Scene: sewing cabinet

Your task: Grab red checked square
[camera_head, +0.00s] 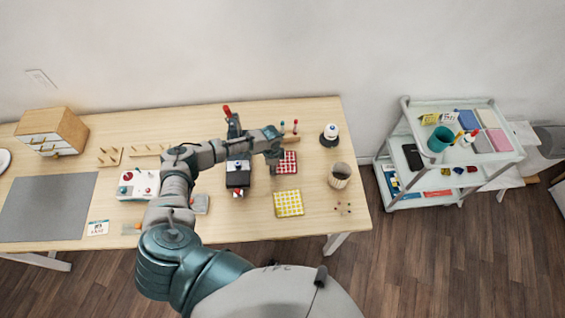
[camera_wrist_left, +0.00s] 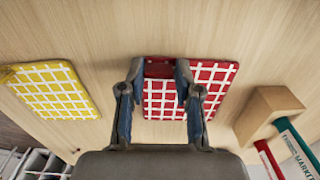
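The red checked square (camera_head: 288,160) lies on the table towards the back, partly covered by my left gripper in the head view. It also shows in the left wrist view (camera_wrist_left: 210,88), with a darker red patch at its top left between my fingertips. My left gripper (camera_head: 272,148) is over the left part of the square. In the left wrist view its two fingers (camera_wrist_left: 160,72) stand apart; I cannot tell whether the tips touch the cloth. My right gripper is in neither view.
A yellow checked square (camera_head: 288,204) lies in front of the red one. A wooden holder with coloured markers (camera_wrist_left: 268,105) stands close to the right in the wrist view. A cup (camera_head: 340,176), a black-and-white spool (camera_head: 330,136) and a sewing machine (camera_head: 237,180) stand nearby.

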